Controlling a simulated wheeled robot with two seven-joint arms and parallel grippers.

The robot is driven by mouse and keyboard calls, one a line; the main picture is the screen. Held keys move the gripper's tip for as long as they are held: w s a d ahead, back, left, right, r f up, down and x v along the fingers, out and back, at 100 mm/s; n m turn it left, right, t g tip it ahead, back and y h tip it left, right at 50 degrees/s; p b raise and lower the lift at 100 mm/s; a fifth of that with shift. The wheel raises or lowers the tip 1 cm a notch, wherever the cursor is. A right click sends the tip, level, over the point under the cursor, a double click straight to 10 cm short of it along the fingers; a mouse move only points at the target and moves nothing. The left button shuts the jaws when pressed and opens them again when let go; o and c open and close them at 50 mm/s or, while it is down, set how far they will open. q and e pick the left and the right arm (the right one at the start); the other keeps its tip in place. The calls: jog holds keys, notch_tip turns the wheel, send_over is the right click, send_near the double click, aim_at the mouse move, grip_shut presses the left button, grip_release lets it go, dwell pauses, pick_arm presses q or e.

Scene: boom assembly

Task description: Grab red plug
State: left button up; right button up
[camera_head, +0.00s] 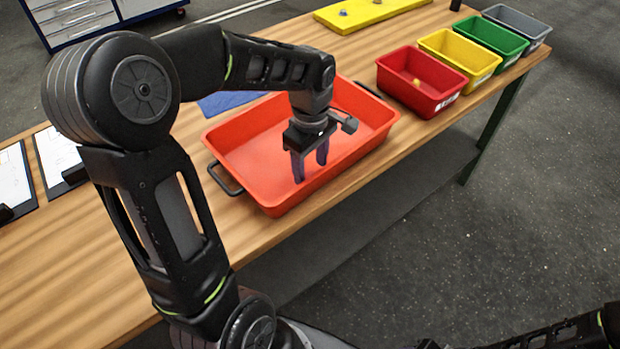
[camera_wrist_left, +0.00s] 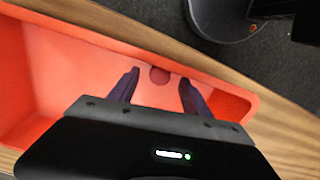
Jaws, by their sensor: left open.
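My left gripper (camera_head: 310,170) points down into the orange-red tray (camera_head: 372,132), its two dark fingers apart. In the left wrist view the left gripper (camera_wrist_left: 158,84) is open, with a small round dark-red thing (camera_wrist_left: 159,74), likely the red plug, seen between the fingertips against the tray (camera_wrist_left: 75,70). Whether the fingers touch it cannot be told. In the head view I cannot make out the plug. My right gripper does not show; only part of the right arm is at the lower right.
A red bin (camera_head: 396,82) with a small yellowish thing inside, a yellow bin (camera_head: 459,55), a green bin (camera_head: 492,40) and a grey bin (camera_head: 518,24) line the right side of the wooden table (camera_head: 255,228). A yellow board (camera_head: 375,12) lies at the back. A blue sheet (camera_head: 225,102) lies behind the tray.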

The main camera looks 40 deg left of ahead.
pick_arm(q)
notch_tip(320, 180, down, 4)
jog(key=shift+f+p, duration=0.1)
jog(key=shift+p, duration=0.25)
dwell(0.4)
grip_shut()
dwell(0.4)
